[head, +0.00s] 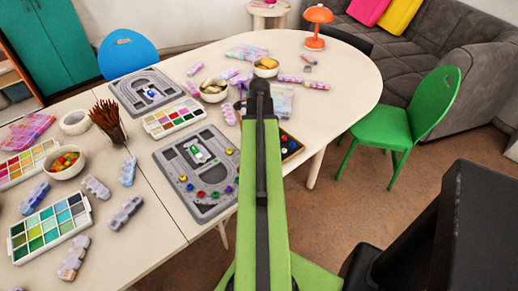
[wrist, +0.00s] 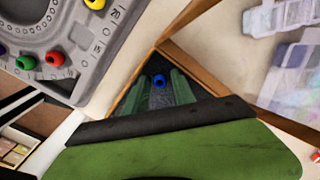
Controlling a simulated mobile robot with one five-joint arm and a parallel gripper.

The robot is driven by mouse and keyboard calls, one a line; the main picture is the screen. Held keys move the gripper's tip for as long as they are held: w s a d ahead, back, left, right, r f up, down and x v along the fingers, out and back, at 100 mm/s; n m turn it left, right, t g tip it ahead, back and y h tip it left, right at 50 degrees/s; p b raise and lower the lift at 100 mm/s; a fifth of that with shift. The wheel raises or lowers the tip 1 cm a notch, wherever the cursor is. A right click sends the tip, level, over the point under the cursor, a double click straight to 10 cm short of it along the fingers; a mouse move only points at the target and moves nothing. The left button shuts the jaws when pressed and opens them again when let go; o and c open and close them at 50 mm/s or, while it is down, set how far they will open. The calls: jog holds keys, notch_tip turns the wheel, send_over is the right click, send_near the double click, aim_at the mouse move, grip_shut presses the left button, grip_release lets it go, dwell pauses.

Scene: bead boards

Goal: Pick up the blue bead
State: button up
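A blue bead (wrist: 158,80) lies in a dark-floored tray with a wooden rim (wrist: 188,62), in the wrist view. My gripper (wrist: 156,88) is over the tray, its two green fingers apart, one on each side of the bead. Gaps show between the bead and both fingers, so it does not look gripped.
A grey bead board (head: 180,163) with several coloured beads lies left of the tray. In the wrist view, the board (wrist: 85,62) is at upper left. Clear plastic packs (wrist: 288,72) lie to the right. Paint sets and bowls cover much of the table.

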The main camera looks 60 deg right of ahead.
jog(key=shift+r, duration=0.1)
grip_shut()
jog(key=shift+r+p, duration=0.55)
notch_tip(320, 180, up, 4)
jog(key=p, duration=0.4)
jog(key=s+d+r+p, duration=0.5)
jog(key=s+r+p, duration=0.1)
jog(key=s, duration=0.4)
jog(key=shift+s+d, duration=0.15)
jog(key=shift+s, duration=0.1)
